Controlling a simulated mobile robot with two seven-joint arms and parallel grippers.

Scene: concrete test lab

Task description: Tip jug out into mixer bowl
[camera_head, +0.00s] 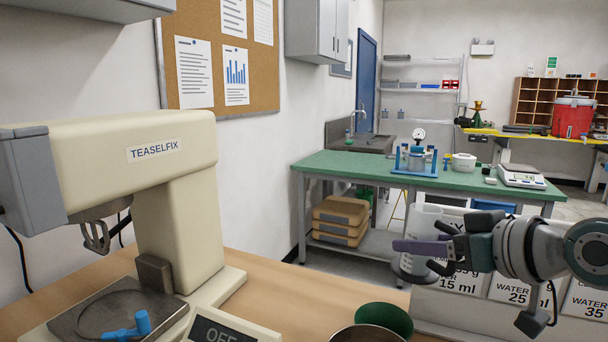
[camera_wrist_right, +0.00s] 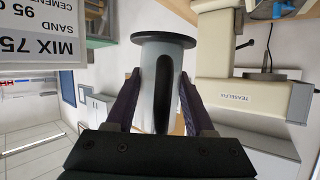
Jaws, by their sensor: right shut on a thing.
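A pale grey jug (camera_head: 425,222) with a dark flanged foot stands upright in my right gripper (camera_head: 416,254), at the right of the bench in the head view. In the right wrist view the jug (camera_wrist_right: 157,85) sits between the two purple fingers, its black handle facing the camera. The gripper is shut on it. Its contents are hidden. The cream mixer (camera_head: 185,215) stands at the left. A metal bowl (camera_head: 366,335), probably the mixer bowl, shows only its rim at the bottom edge. My left gripper is not in view.
A round green item (camera_head: 384,319) sits just behind the metal bowl. A blue-handled part (camera_head: 130,328) lies on the mixer's base. A display reading OFF (camera_head: 225,333) stands in front. Label cards (camera_head: 512,288) stand at the right. Wooden bench top (camera_head: 290,290) is clear between.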

